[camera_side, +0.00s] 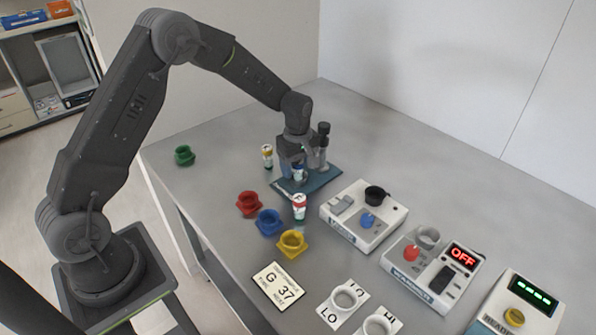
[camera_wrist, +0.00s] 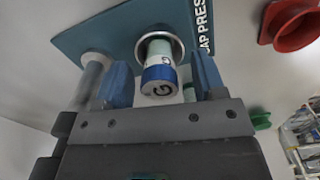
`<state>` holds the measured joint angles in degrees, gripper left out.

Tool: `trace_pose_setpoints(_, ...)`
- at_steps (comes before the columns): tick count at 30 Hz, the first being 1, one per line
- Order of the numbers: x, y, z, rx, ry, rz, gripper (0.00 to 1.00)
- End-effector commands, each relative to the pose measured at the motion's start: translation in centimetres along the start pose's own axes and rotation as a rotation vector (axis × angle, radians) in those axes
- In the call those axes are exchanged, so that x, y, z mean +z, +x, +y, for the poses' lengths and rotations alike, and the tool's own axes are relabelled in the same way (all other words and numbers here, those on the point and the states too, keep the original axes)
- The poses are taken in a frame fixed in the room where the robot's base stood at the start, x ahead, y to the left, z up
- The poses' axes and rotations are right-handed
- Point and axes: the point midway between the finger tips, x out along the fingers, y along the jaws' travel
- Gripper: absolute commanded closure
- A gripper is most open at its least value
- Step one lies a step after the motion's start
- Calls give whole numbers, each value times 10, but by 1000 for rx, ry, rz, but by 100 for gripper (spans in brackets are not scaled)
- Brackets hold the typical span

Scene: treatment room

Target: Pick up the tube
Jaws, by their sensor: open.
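A tube (camera_wrist: 158,58) with a blue cap marked "G" stands in a round metal-rimmed socket of the teal cap press (camera_wrist: 105,30). In the side view the press (camera_side: 325,178) lies under my gripper (camera_side: 298,168), and only a small part of the tube shows among the jaws. In the wrist view my gripper (camera_wrist: 161,66) is open, with one blue finger on each side of the tube. A gap shows on both sides, so the fingers look clear of it. Another tube (camera_side: 267,157) stands left of the press, and a red-capped tube (camera_side: 299,207) stands in front of it.
Green (camera_side: 184,156), red (camera_side: 249,203), blue (camera_side: 269,222) and yellow (camera_side: 292,243) holders stand on the table. Devices with knobs (camera_side: 363,215), (camera_side: 433,272) are at the right, one reading OFF. A G 37 card (camera_side: 278,285) lies in front. The back right table is clear.

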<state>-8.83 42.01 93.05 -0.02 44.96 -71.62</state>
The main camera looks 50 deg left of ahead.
Motion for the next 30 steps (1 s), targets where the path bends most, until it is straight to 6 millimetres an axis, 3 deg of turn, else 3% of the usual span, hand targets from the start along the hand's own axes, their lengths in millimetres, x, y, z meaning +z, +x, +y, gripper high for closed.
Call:
trace_pose_setpoints(10, 0, 9, 0, 2, 0, 0, 36)
trace_pose_setpoints(27, 0, 8, 0, 3, 0, 0, 91)
trace_pose_setpoints(30, 0, 8, 0, 3, 0, 0, 94)
